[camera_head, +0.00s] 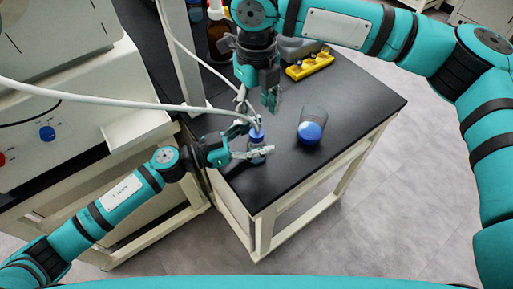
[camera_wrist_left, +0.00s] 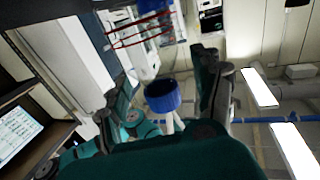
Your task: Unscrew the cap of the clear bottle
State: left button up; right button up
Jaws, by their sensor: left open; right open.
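A small clear bottle (camera_head: 257,158) with a blue cap (camera_head: 256,134) stands near the left edge of the black table. My left gripper (camera_head: 258,139) is open, with its fingers on either side of the bottle; I cannot tell whether they touch it. In the left wrist view a blue cap (camera_wrist_left: 162,96) shows between the gripper's fingers. My right gripper (camera_head: 257,104) is open and points down, just above and behind the blue cap. The left gripper's fingers hide part of the bottle.
A wider greyish container with a blue lid (camera_head: 310,131) is on the table to the right. A yellow rack (camera_head: 310,66) and a brown bottle (camera_head: 218,38) are at the back. White tubes (camera_head: 130,102) run close by the grippers. The table's front right is clear.

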pick_arm(q)
grip_shut()
jog(key=shift+f, duration=0.1)
dwell(0.3)
jog(key=shift+s+f, duration=0.1)
jog(key=shift+f, duration=0.05)
jog(key=c, duration=0.8)
grip_release()
jog(key=o, duration=0.4)
jog(key=shift+a, duration=0.1)
jog(key=shift+c, duration=0.2)
